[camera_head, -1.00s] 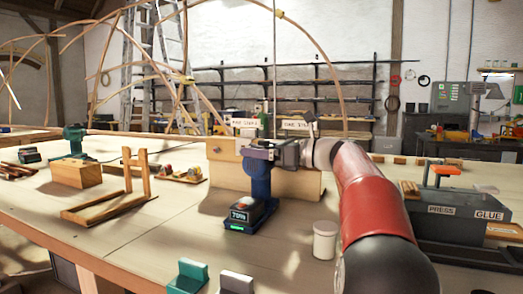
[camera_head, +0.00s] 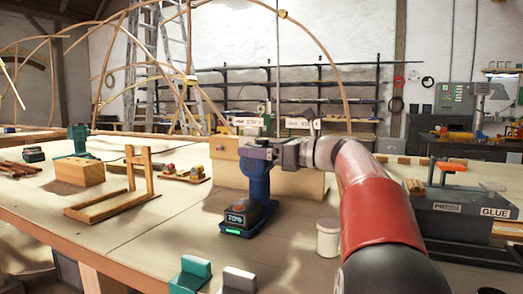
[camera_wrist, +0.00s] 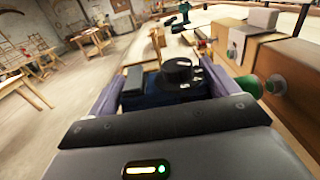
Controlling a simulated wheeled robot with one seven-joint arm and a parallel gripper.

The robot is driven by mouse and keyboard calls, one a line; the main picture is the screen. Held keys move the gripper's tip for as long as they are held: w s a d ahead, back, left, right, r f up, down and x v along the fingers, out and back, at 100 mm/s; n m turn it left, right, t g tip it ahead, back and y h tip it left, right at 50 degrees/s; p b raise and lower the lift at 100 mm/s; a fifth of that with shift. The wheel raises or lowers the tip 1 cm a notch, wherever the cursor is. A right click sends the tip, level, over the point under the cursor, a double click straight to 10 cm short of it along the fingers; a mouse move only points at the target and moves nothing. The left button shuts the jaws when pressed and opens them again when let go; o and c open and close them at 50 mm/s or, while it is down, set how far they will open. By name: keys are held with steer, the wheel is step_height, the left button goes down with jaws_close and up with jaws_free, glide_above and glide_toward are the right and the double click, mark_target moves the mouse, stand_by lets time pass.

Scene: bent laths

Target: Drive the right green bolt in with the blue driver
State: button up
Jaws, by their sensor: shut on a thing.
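The blue driver (camera_head: 257,183) stands upright in the head view, its battery foot with a green light low over or on the bench; I cannot tell which. My gripper (camera_head: 262,150) is shut on its upper body. In the wrist view the purple fingers of my gripper (camera_wrist: 155,88) lie on both sides of the driver (camera_wrist: 175,80). A green bolt (camera_wrist: 249,85) shows just right of the right finger, at the face of a wooden block (camera_wrist: 292,70). The same block (camera_head: 226,152) stands behind the driver in the head view. Whether the driver's tip touches a bolt is hidden.
A white cup (camera_head: 328,238) stands right of the driver, close to my arm. A wooden frame (camera_head: 112,195) and a green drill (camera_head: 77,140) are on the left. A grey glue press (camera_head: 450,215) stands at right. Bench between frame and driver is clear.

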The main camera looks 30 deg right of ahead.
steer(key=shift+r, duration=0.2)
steer(key=shift+r+p, duration=0.6)
steer(key=shift+r, duration=1.35)
